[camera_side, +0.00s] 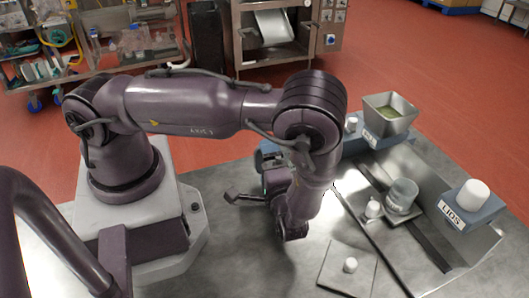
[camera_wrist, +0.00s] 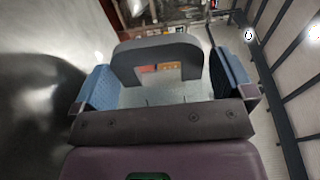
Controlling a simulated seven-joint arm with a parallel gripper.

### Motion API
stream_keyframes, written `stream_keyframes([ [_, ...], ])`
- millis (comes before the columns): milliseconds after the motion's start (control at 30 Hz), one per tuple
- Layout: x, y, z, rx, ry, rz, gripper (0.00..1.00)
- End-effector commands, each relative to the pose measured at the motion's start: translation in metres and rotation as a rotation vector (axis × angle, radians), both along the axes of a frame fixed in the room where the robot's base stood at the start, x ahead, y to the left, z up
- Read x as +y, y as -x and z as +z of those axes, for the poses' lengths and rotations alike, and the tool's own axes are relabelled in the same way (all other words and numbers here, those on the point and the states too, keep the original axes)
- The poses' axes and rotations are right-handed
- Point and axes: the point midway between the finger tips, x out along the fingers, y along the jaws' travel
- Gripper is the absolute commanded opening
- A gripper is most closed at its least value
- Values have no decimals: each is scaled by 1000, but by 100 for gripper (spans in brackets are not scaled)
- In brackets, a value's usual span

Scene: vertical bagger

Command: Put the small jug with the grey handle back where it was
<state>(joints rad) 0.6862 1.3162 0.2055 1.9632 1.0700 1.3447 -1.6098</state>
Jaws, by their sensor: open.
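I cannot make out a small jug with a grey handle for certain. My gripper (camera_side: 252,178) is at the middle of the side view, left of my wrist and well apart from that vessel. In the wrist view my gripper (camera_wrist: 163,86) has its two blue fingers spread wide. A dark grey arched piece (camera_wrist: 158,55) with orange and red marks shows between them; I cannot tell whether it belongs to the gripper.
A small white piece (camera_side: 373,209) stands beside the vessel. Another white piece (camera_side: 350,265) is on a square plate in front.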

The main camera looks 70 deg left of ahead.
Motion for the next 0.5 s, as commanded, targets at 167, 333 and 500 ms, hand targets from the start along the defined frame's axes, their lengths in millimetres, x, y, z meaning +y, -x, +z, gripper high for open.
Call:
stream_keyframes([
  [167,-40,4,-1,-1,3,-4,100],
  [333,-64,7,-1,0,1,-2,100],
  [500,-73,9,-1,1,2,1,100],
])
